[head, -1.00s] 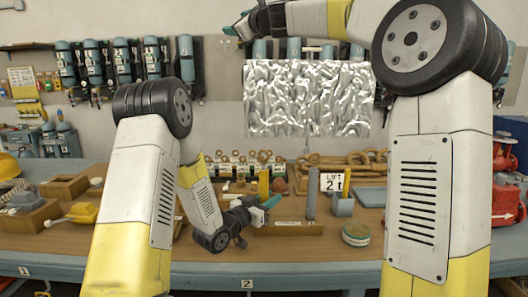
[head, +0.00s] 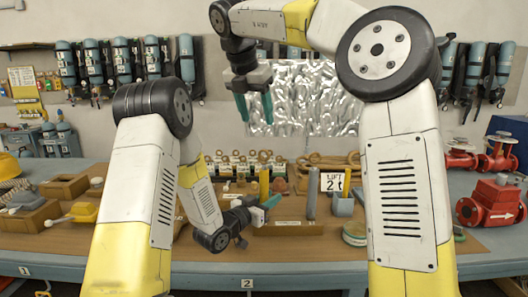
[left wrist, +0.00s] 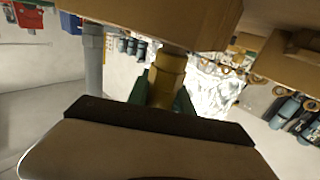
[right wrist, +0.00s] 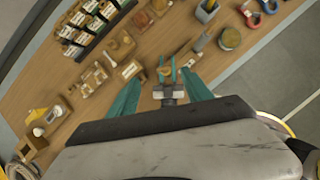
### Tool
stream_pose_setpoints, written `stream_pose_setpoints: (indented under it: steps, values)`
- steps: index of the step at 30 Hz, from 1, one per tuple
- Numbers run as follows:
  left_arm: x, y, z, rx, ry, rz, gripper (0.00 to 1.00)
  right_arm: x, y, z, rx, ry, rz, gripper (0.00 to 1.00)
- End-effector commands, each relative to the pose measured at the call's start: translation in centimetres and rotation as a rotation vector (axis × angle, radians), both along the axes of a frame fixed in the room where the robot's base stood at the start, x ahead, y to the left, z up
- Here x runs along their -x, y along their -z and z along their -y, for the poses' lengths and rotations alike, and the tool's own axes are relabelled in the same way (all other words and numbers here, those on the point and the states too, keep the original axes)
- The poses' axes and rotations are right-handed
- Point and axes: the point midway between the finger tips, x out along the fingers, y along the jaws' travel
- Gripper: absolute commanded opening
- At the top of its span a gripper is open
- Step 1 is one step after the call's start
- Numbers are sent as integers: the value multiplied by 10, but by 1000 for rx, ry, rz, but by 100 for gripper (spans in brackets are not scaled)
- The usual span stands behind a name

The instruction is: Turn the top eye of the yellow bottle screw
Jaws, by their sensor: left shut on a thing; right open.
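The yellow bottle screw (head: 264,181) stands upright over the workbench in the head view. My left gripper (head: 269,203) is shut on its body from the left; in the left wrist view the yellow body (left wrist: 167,80) sits between the green fingers. My right gripper (head: 256,112) is open and empty, pointing down, high above the bottle screw and slightly left of it in the head view. In the right wrist view the bottle screw's small brownish top eye (right wrist: 165,72) appears between the open fingers, well below them. The eye is too small to tell its turn angle.
A grey upright post (head: 310,178) and a "LIFT 2 t" sign (head: 333,181) stand right of the bottle screw. A row of shackles and eyes (head: 240,165) is behind it. Wooden blocks (head: 65,187) lie left; red valves (head: 492,203) stand right.

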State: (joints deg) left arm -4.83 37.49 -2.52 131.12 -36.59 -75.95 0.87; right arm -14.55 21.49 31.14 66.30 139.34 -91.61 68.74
Motion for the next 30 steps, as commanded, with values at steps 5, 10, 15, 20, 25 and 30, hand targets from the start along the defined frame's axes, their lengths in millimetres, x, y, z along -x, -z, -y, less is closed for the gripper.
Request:
stream_pose_setpoints:
  steps: [5,10,15,20,25,30]
  values:
    - [0,0,0,1,0,1,0,8,13,0,-1,4,-48,58]
    - [0,0,0,1,0,1,0,-2,40,7,2,5,-48,58]
    - [0,0,0,1,0,1,0,-14,72,13,0,5,-46,58]
    - [0,0,0,1,0,1,0,-23,96,18,0,3,-44,58]
    - [0,0,0,1,0,1,0,-28,111,20,-2,4,-42,58]
    - [0,0,0,1,0,1,0,-30,114,21,-2,3,-41,58]
